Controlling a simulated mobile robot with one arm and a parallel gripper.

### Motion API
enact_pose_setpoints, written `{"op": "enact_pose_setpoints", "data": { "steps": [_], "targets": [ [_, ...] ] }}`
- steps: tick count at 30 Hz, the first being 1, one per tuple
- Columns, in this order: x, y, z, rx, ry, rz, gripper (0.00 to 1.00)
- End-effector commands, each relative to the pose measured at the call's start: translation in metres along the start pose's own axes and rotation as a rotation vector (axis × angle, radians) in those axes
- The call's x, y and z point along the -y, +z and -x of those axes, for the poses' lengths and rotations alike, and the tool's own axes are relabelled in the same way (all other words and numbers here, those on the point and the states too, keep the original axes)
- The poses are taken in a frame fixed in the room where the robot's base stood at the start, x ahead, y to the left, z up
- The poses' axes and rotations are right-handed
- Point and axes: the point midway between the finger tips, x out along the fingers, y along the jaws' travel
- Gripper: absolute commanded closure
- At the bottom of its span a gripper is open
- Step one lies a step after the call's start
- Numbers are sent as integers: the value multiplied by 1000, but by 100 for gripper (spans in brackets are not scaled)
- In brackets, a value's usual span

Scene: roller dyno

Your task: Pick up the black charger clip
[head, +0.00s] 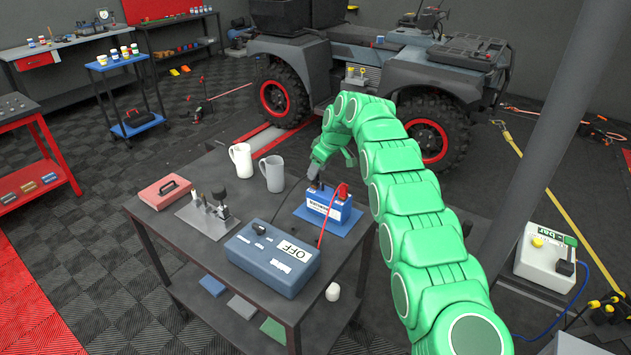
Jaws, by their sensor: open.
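The blue battery (328,207) stands on a blue mat on the dark cart. A small dark piece that looks like the black charger clip (315,185) sits at the battery's top left. The red clip (342,191) is on its top right, with a red cable running down toward the blue charger box (272,257). My gripper (316,175) points down just above the black clip, at the end of my green arm. It is open; its fingertips are small here, and I cannot tell whether they touch the clip.
A red box (165,191) and a metal plate with small parts (208,218) are on the cart's left. A grey vehicle (375,70) stands behind. A grey post (552,130) rises at right.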

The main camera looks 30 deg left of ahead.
Motion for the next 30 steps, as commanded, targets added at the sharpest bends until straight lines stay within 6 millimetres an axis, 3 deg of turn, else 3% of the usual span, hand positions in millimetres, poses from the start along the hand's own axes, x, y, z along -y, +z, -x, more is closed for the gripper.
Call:
{"op": "enact_pose_setpoints", "data": {
  "steps": [12,20,30],
  "targets": [
    [3,2,-45,1,-1,1,46],
    [2,2,-48,0,0,1,46],
    [2,2,-48,0,0,1,95]
  ]
}}
